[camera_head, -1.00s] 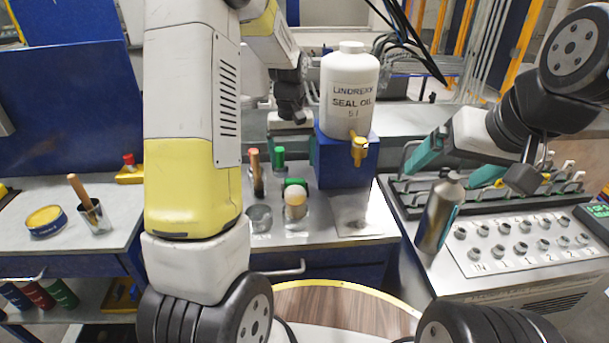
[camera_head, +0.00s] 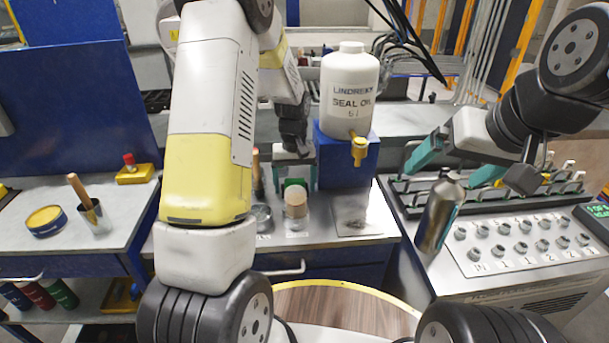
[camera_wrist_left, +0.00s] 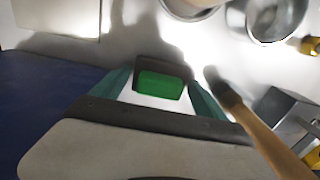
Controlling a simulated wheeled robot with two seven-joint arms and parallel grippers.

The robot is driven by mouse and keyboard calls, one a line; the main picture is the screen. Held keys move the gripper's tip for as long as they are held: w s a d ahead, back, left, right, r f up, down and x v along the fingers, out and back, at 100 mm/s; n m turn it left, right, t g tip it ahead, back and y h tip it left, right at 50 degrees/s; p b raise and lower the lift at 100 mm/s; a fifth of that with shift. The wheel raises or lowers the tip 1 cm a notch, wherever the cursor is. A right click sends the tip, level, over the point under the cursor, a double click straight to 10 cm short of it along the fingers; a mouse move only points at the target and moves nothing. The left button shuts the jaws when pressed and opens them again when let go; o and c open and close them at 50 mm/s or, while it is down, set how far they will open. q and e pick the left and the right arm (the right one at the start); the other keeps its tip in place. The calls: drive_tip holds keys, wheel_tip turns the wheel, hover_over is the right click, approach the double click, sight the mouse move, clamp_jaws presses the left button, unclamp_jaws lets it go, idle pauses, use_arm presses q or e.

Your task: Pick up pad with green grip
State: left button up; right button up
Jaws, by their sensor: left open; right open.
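The green grip (camera_head: 293,184) shows on the table behind a round tan-topped item. In the left wrist view the grip (camera_wrist_left: 160,86) is a green block set in a dark frame. My left gripper (camera_head: 294,180) points down with its teal fingers apart, one on each side of the green grip. In the left wrist view the two fingers of my left gripper (camera_wrist_left: 160,95) stand left and right of the block, with visible gaps. The pad's lower part is hidden. My right gripper (camera_head: 442,176) is open and empty, at the right above the grey machine.
A white seal oil bottle (camera_head: 349,95) stands on a blue block (camera_head: 343,160) just right of my left gripper. A wooden-handled brush (camera_wrist_left: 262,135) is close beside one left finger. Metal cup (camera_head: 261,216) and plate (camera_head: 362,222) lie in front.

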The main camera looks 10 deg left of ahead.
use_arm(q)
drive_tip(key=c, duration=1.1)
drive_tip(key=shift+c, duration=0.2)
drive_tip(key=shift+r, duration=0.15)
